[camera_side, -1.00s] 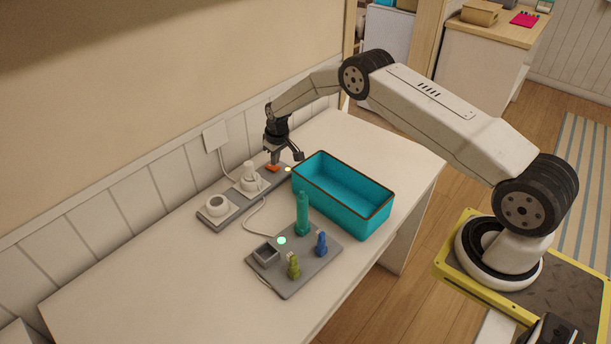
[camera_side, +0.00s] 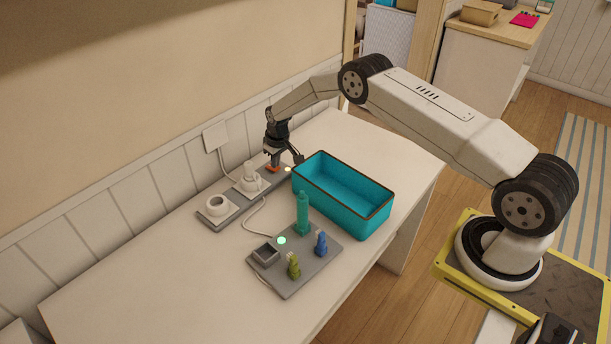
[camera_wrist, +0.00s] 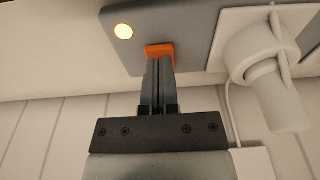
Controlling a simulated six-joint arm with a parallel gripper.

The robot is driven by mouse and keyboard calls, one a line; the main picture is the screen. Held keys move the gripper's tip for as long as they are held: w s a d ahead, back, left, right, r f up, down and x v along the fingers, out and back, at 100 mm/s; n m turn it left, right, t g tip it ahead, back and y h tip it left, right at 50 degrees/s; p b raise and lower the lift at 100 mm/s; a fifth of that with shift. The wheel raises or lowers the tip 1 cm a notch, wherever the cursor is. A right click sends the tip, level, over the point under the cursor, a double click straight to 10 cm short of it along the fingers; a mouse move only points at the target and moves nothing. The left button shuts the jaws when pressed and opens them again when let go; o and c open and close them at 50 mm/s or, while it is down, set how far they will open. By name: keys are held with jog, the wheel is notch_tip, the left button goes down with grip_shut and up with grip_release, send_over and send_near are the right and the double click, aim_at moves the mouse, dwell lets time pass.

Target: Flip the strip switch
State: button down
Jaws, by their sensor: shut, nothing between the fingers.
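The grey power strip (camera_side: 230,212) lies along the wall on the white desk. Its orange switch (camera_side: 272,169) sits near the far end, beside a lit, warm-coloured lamp (camera_side: 288,169). In the wrist view the orange switch (camera_wrist: 158,50) shows right at my fingertips, partly covered by them, and the lamp (camera_wrist: 123,31) glows to its left. My gripper (camera_side: 274,164) is shut and empty, pointing down over the switch. In the wrist view the fingertips (camera_wrist: 159,62) appear to touch the switch; which way it is tilted I cannot tell.
A white plug (camera_side: 249,178) stands in the strip near my gripper. A teal bin (camera_side: 345,195) is close on the right. A grey charger board (camera_side: 290,265) with a green light and several upright coloured items stands in front. The near left desk is clear.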

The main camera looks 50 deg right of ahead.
aim_at(276, 169)
jog(key=shift+f, duration=0.45)
dwell(0.4)
jog(key=shift+r, duration=3.5)
jog(key=shift+r, duration=0.15)
jog(key=s+a+r, duration=0.4)
jog(key=s+r, duration=0.2)
jog(key=s, duration=0.1)
jog(key=s+a+r, duration=0.3)
jog(key=s+r, duration=0.3)
jog(key=s, duration=0.2)
jog(key=s+a+r, duration=0.1)
jog(key=s, duration=0.8)
jog(key=s+a+r, duration=0.1)
jog(key=s+a, duration=0.1)
jog(key=s, duration=0.7)
jog(key=shift+a+r+t, duration=0.25)
jog(key=shift+t, duration=0.15)
